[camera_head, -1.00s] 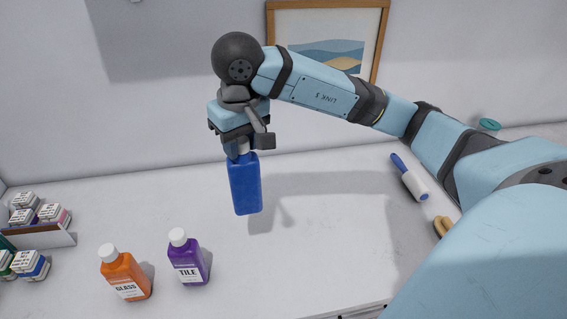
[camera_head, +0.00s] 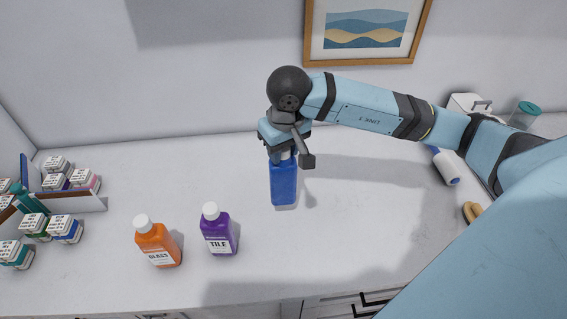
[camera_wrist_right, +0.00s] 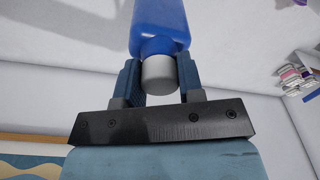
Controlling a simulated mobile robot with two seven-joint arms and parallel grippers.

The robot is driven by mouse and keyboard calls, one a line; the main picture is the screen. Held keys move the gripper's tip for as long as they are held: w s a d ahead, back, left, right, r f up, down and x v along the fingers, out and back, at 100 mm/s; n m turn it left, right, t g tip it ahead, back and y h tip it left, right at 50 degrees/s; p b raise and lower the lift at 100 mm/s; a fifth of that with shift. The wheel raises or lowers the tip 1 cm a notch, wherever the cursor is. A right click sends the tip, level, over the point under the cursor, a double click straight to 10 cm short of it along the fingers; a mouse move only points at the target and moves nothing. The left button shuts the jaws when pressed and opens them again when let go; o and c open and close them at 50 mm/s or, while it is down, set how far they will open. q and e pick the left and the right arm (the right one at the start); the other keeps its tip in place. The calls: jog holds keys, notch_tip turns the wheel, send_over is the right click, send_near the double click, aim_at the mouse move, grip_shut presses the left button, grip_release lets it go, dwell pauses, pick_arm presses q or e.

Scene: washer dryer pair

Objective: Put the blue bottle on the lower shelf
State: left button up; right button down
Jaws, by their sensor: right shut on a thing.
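The blue bottle (camera_head: 284,184) is upright in the head view, above the white counter. My right gripper (camera_head: 284,155) is shut on its neck from above. In the right wrist view the white cap (camera_wrist_right: 160,76) sits between the two fingers of the gripper (camera_wrist_right: 160,82), and the blue body (camera_wrist_right: 158,25) extends away from them. Whether the bottle's base touches the counter I cannot tell. No lower shelf can be made out. My left gripper is not in view.
An orange GLASS bottle (camera_head: 158,247) and a purple TILE bottle (camera_head: 218,232) stand front left on the counter (camera_head: 130,180). Small labelled boxes (camera_head: 66,230) and an organiser lie far left. A lint roller (camera_head: 446,168) lies right. Drawers (camera_head: 335,306) show below the front edge.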

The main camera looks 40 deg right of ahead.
aim_at(283, 170)
jog(key=shift+f+p, duration=0.5)
jog(key=shift+f, duration=2.6)
jog(key=shift+f, duration=0.15)
jog(key=c, duration=0.7)
grip_release()
jog(key=shift+c, duration=0.2)
